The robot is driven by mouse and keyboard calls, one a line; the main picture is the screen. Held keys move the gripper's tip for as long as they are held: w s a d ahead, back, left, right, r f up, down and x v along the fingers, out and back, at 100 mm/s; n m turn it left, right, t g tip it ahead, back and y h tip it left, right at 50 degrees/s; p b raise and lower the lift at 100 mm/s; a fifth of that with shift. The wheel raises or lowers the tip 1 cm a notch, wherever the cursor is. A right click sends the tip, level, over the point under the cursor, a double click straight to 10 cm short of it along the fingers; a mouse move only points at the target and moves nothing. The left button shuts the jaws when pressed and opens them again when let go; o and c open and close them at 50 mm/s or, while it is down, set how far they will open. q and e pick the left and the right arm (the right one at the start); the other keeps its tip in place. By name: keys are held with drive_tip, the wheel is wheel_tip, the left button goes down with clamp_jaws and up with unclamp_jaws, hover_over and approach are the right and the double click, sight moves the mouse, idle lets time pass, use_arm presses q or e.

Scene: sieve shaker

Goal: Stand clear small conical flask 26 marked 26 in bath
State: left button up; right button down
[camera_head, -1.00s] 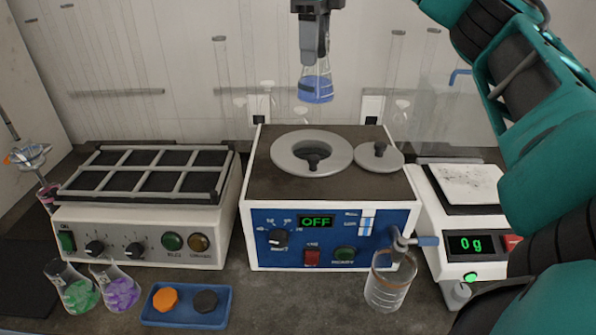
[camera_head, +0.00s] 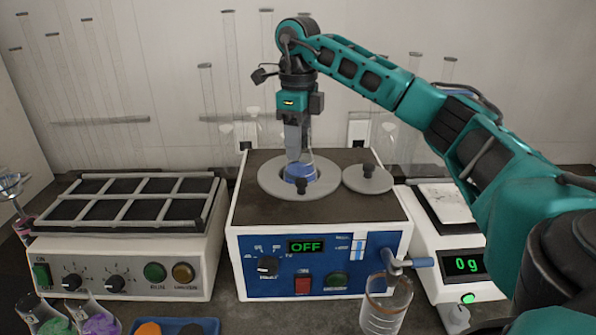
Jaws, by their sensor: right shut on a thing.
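My right gripper (camera_head: 297,155) points straight down and is shut on the neck of a clear conical flask with blue liquid (camera_head: 300,172). The flask is upright over the round opening of the bath (camera_head: 238,213), its lower part level with or inside the pale ring (camera_head: 272,190). I cannot tell whether it touches the bath's floor. The flask's marking is not readable. My left gripper is not in view.
A round lid (camera_head: 352,180) with a dark knob lies on the bath's top, right of the ring. A shaker (camera_head: 120,245) stands left, a balance (camera_head: 466,264) right. A glass beaker (camera_head: 375,310) stands in front of the bath's tap. Two flasks (camera_head: 98,322) stand front left.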

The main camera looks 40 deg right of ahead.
sight(298, 163)
wheel_tip(298, 163, down, 6)
drive_tip(key=shift+r, duration=0.1)
idle(0.4)
drive_tip(key=c, duration=0.8)
unclamp_jaws()
drive_tip(key=shift+r, duration=0.25)
wheel_tip(298, 163, up, 12)
drive_tip(key=shift+f+p, duration=0.2)
drive_tip(key=shift+p, duration=0.6)
